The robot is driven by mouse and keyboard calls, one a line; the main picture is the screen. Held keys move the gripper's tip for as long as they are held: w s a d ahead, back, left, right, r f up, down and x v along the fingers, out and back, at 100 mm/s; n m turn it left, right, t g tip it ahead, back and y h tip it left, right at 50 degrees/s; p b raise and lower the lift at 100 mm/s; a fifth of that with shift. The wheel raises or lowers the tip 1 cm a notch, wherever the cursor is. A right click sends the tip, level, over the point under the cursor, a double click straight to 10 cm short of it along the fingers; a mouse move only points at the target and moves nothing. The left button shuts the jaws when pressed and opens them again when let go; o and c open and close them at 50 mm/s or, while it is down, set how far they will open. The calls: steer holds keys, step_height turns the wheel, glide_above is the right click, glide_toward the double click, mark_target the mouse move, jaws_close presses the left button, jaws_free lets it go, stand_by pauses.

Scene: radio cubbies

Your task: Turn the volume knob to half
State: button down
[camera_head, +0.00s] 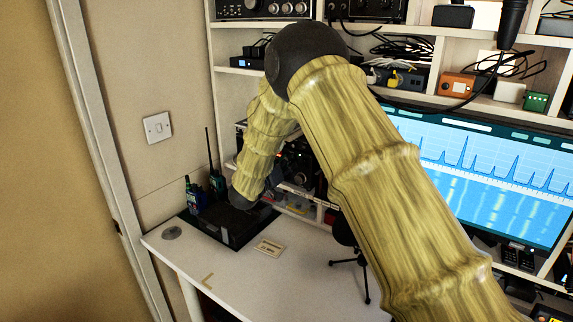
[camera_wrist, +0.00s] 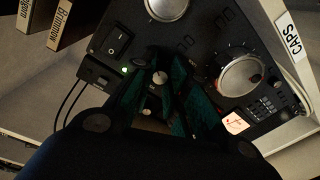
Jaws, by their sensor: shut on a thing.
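The radio (camera_head: 297,165) stands in a cubby behind my arm in the head view, mostly hidden. In the wrist view its dark front panel (camera_wrist: 205,45) carries a big silver dial (camera_wrist: 240,76), a second round dial (camera_wrist: 167,7) and a small silver knob (camera_wrist: 160,77). My gripper (camera_wrist: 157,84) has its teal-padded fingers on either side of the small silver knob, shut on it. I cannot read a label that names this knob as the volume knob. The fingers and shadow hide part of the panel. In the head view my gripper is hidden behind my arm.
A rocker switch (camera_wrist: 117,40) and a small box with a green light (camera_wrist: 102,73) are left of the fingers. A black tray (camera_head: 232,226) with handheld radios (camera_head: 217,184) lies on the white desk (camera_head: 290,290). A wide monitor (camera_head: 500,180) is at right.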

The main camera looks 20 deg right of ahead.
steer(key=shift+f+m+b, duration=0.1)
steer(key=shift+m+b, duration=0.4)
steer(key=shift+m, duration=0.6)
steer(key=c, duration=1.6)
jaws_free()
steer(key=shift+c, duration=0.2)
steer(key=v, duration=1.2)
